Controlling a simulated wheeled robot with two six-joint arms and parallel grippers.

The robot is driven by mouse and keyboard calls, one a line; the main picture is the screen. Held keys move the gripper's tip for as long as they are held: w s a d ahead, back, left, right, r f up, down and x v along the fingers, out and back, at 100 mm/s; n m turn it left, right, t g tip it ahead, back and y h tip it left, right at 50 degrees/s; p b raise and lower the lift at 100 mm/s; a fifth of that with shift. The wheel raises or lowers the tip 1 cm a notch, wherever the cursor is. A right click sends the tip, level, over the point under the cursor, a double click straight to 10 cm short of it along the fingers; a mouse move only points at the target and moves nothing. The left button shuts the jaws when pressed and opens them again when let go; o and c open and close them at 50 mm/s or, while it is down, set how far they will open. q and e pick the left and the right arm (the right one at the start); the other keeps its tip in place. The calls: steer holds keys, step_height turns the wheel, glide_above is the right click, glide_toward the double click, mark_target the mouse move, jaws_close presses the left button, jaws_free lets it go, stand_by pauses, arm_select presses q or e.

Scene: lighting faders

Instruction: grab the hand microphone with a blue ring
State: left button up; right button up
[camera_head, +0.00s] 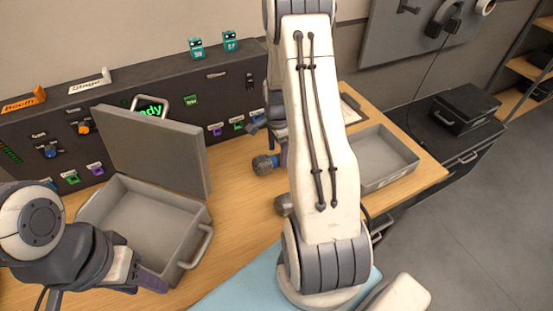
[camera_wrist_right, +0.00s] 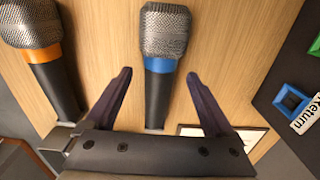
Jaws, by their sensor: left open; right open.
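The hand microphone with a blue ring (camera_wrist_right: 160,64) lies on the wooden desk, its mesh head at the top of the right wrist view and its dark handle running down between my fingers. My right gripper (camera_wrist_right: 160,76) is open, with one finger on each side of the microphone; no grip shows. In the head view the microphone's head (camera_head: 264,165) shows left of my right arm, which hides much of the rest. A microphone with an orange ring (camera_wrist_right: 44,52) lies to the left in the wrist view. My left gripper (camera_head: 152,279) is open and empty by the grey case.
An open grey case (camera_head: 196,219) with its lid raised stands at the left. A dark fader console (camera_head: 226,84) runs along the back. A shallow grey tray (camera_head: 398,172) sits at the desk's right. A blue button frame (camera_wrist_right: 291,99) is right in the wrist view.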

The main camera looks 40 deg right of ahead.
steer(key=shift+f, duration=1.2)
jaws_close()
steer(key=shift+r, duration=0.1)
